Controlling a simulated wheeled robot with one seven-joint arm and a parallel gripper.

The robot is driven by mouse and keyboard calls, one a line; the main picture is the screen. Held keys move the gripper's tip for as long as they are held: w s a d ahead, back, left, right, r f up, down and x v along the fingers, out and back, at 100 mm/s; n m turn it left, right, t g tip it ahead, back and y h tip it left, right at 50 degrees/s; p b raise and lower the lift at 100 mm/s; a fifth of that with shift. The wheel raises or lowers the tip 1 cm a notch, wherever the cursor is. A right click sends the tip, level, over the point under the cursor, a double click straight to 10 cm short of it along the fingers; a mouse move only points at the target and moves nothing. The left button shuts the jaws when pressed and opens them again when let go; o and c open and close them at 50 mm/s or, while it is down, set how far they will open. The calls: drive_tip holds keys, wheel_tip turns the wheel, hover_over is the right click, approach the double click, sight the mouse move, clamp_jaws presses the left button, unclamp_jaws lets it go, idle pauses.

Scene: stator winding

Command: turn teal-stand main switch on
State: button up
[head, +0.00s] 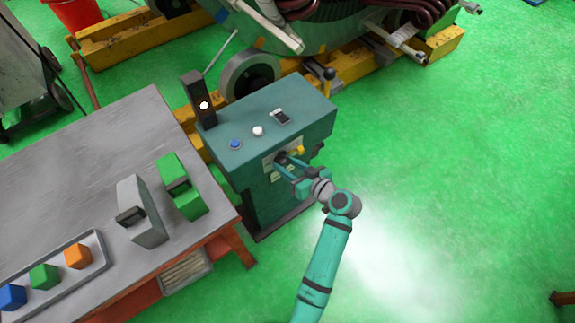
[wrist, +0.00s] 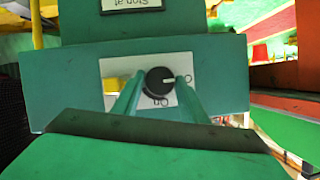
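The teal stand (head: 228,158) stands beside the grey table, its front panel facing my arm. In the wrist view, its main switch is a round black knob (wrist: 159,81) on a white plate (wrist: 112,68). The knob's white pointer line points to the right, toward a label partly hidden by a finger. An upside-down "On" label is below the knob. My gripper (wrist: 160,84) is open, with one teal finger on each side of the knob; I cannot tell whether they touch it. In the head view, my gripper (head: 284,166) is at the stand's front panel.
A yellow part (head: 299,150) is beside the knob. The stand's top has a blue button (head: 235,144), a white button (head: 258,131) and a post with a lit lamp (head: 204,105). The grey table (head: 90,135) is at left. Green floor (head: 470,190) is clear at right.

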drive_tip(key=c, duration=0.5)
drive_tip(key=m+y, duration=0.1)
drive_tip(key=m, duration=0.2)
drive_tip(key=shift+w+d+g+y, duration=0.1)
drive_tip(key=shift+d+g+y, duration=0.05)
drive_tip(key=shift+g+y, duration=0.25)
drive_tip(key=m+y, duration=0.1)
drive_tip(key=m, duration=0.1)
drive_tip(key=shift+f+m+y, duration=0.15)
drive_tip(key=shift+m+y, duration=0.15)
drive_tip(key=m+y, duration=0.2)
drive_tip(key=m, duration=0.2)
drive_tip(key=shift+d+f, duration=0.1)
drive_tip(key=shift+f, duration=0.1)
drive_tip(key=shift+f+m+t+y, duration=0.15)
drive_tip(key=shift+m+y, duration=0.3)
drive_tip(key=shift+m, duration=0.65)
drive_tip(key=shift+r+m+t+y, duration=0.15)
drive_tip(key=shift+m+y, duration=0.3)
drive_tip(key=shift+m, duration=0.65)
drive_tip(key=shift+f, duration=0.1)
drive_tip(key=o, duration=1.1)
drive_tip(key=shift+c, duration=0.2)
